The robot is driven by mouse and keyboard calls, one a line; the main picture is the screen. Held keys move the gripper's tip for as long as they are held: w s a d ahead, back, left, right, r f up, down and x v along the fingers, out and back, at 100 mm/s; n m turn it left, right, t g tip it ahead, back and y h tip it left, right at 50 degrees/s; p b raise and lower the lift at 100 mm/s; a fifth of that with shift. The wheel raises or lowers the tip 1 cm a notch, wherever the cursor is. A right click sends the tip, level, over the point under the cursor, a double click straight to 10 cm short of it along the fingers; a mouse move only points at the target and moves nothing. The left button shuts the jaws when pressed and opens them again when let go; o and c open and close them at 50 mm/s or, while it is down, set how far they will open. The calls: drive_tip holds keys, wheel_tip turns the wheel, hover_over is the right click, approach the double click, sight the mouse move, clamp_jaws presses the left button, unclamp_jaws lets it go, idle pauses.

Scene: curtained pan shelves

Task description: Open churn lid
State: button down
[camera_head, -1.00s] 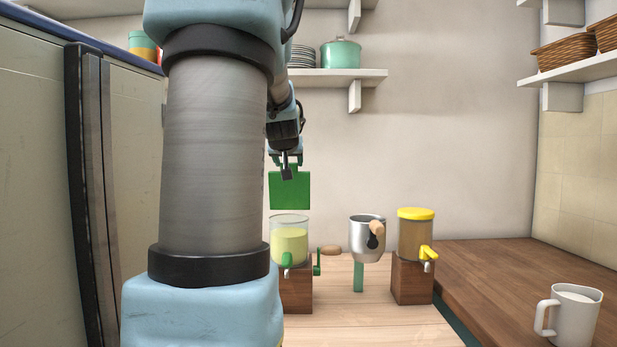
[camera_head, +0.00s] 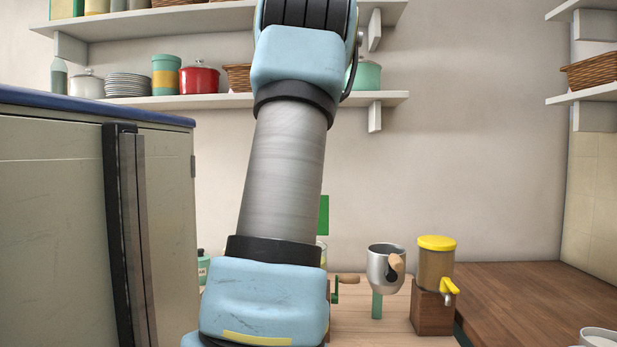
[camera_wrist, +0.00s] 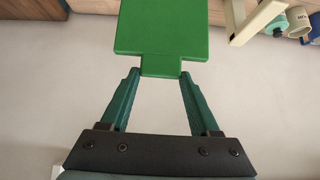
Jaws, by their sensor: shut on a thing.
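A flat green square lid (camera_wrist: 160,25) shows in the wrist view. Its short tab is between the fingertips of my gripper (camera_wrist: 160,75), which is shut on it. In the head view only the right edge of the upright green lid (camera_head: 323,215) shows beside my arm, and my gripper is hidden. Below the lid a narrow strip of a glass container (camera_head: 322,252) shows; my arm covers most of it. A green crank with a wooden knob (camera_head: 349,279) sticks out to its right. I cannot tell whether lid and container touch.
A metal cup (camera_head: 379,268) on a green post and a yellow-lidded dispenser (camera_head: 436,265) on a wooden block stand to the right. A large cabinet (camera_head: 55,210) with a dark handle fills the left. Shelves (camera_head: 250,101) with pots hang behind.

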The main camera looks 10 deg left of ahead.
drive_tip(key=shift+w+d+r, duration=0.1)
drive_tip(key=shift+w+r, duration=0.1)
drive_tip(key=shift+r, duration=0.1)
drive_tip(key=c, duration=0.5)
unclamp_jaws()
drive_tip(key=shift+c, duration=0.2)
drive_tip(key=o, duration=0.4)
drive_tip(key=shift+f, duration=0.2)
drive_tip(key=b+v, duration=0.3)
drive_tip(key=v, duration=0.7)
drive_tip(key=shift+s+r, duration=0.2)
drive_tip(key=shift+r, duration=0.15)
